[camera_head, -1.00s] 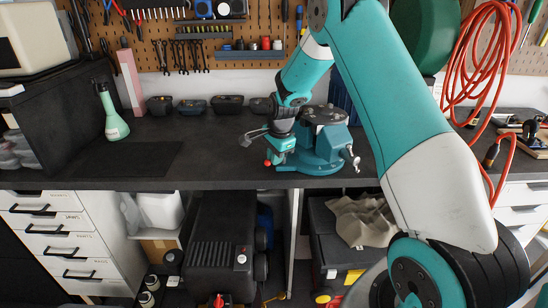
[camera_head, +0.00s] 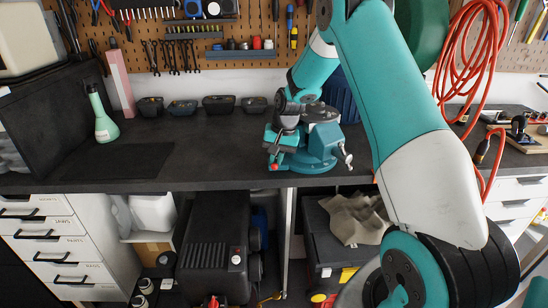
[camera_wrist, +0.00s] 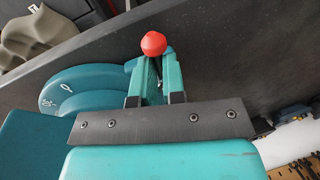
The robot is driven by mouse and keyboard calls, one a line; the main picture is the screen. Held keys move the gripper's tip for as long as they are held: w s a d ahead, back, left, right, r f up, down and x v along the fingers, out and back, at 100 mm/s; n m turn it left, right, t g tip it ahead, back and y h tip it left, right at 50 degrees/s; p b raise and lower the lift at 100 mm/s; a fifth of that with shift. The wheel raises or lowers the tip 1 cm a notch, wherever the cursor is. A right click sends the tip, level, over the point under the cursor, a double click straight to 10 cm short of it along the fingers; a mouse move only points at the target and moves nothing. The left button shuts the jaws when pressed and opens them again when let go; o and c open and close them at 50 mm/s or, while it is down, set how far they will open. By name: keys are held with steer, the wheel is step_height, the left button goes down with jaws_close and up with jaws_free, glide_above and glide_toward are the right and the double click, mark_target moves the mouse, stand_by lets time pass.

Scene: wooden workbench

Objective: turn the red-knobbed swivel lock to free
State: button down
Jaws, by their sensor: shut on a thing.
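The teal bench vise (camera_head: 322,148) stands near the front edge of the dark workbench. Its swivel lock has a red knob (camera_head: 275,167), low at the left front of the vise base. In the wrist view the red knob (camera_wrist: 153,43) tops a short lever between the fingertips, in front of the round teal base (camera_wrist: 85,92). My gripper (camera_wrist: 154,82) is shut on the lever just below the knob. In the head view my gripper (camera_head: 274,152) sits at the vise's left side. Most of the lever is hidden by the fingers.
A green bottle (camera_head: 104,122) and a dark mat (camera_head: 125,160) are on the bench to the left. Several dark bins (camera_head: 183,107) line the back. The vise's handle (camera_head: 346,156) sticks out at its right.

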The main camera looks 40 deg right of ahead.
steer(key=shift+s+n, duration=0.15)
steer(key=shift+n, duration=0.45)
steer(key=c, duration=1.2)
jaws_free()
steer(key=shift+s, duration=0.1)
steer(key=shift+d+r, duration=0.1)
steer(key=shift+r, duration=0.45)
step_height(320, 180, up, 19)
steer(key=b, duration=0.1)
steer(key=shift+b, duration=0.3)
